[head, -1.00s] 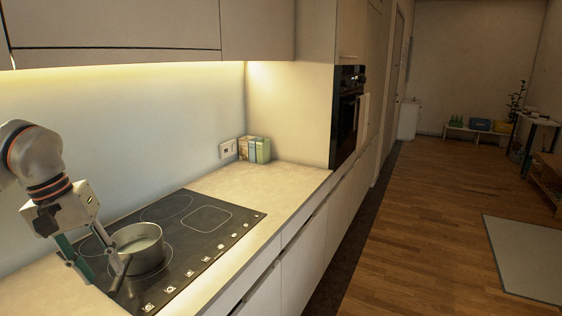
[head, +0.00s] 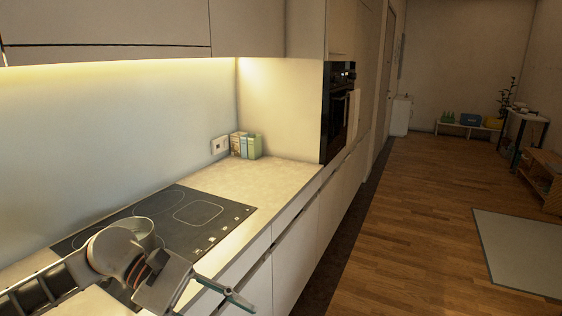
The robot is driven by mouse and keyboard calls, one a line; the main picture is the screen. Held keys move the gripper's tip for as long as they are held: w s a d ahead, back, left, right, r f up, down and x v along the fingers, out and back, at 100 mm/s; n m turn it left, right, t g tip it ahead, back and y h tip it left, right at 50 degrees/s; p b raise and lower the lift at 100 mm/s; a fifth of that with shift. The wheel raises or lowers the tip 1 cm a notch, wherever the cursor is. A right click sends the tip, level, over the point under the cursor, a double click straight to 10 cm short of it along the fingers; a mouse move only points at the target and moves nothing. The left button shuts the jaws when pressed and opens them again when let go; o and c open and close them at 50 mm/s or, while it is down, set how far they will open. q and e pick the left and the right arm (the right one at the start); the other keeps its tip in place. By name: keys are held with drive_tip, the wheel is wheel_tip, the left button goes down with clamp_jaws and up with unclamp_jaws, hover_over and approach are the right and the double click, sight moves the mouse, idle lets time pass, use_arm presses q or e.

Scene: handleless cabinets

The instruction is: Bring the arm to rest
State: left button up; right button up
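My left arm reaches in from the lower left, across the near part of the hob. My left gripper (head: 228,294) points right, beyond the counter's front edge and in front of the drawer fronts. One greenish finger shows clearly; the other is not clearly seen, so its opening cannot be told. No held object shows at it. My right gripper is not in view.
Small boxes (head: 245,146) stand at the far end of the counter (head: 262,178), by a socket (head: 219,145). Handleless drawer fronts (head: 293,240) run along below. A tall unit with an oven (head: 337,110) stands beyond. The wooden floor to the right is open, with a pale rug (head: 525,250).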

use_arm(q)
drive_tip(key=w+d+r+n+t+h, duration=0.1)
drive_tip(key=d+r+n+t+h, duration=0.35)
drive_tip(key=n, duration=0.85)
drive_tip(key=w+a+f+n+t+y, duration=0.3)
drive_tip(key=f+n+t, duration=0.45)
drive_tip(key=n, duration=0.65)
drive_tip(key=w+a+f+n+t+y, duration=0.35)
drive_tip(key=f+n+t, duration=0.4)
drive_tip(key=n, duration=0.65)
drive_tip(key=s+a+f+n+g+y, duration=0.2)
drive_tip(key=s+f+n, duration=0.3)
drive_tip(key=f, duration=0.3)
drive_tip(key=s+a+f+n+g+y, duration=0.2)
drive_tip(key=s+a+f+n, duration=0.3)
drive_tip(key=f, duration=0.4)
drive_tip(key=s+a+f+n+g+y, duration=0.2)
drive_tip(key=s+a+f+n+y, duration=0.1)
drive_tip(key=s+f+n, duration=0.3)
wheel_tip(320, 180, down, 3)
drive_tip(key=shift+s+a+r+n+y, duration=0.2)
drive_tip(key=shift+s+a+n+y, duration=0.1)
drive_tip(key=shift+s+y, duration=0.25)
drive_tip(key=shift+w, duration=0.15)
drive_tip(key=shift+c, duration=0.9)
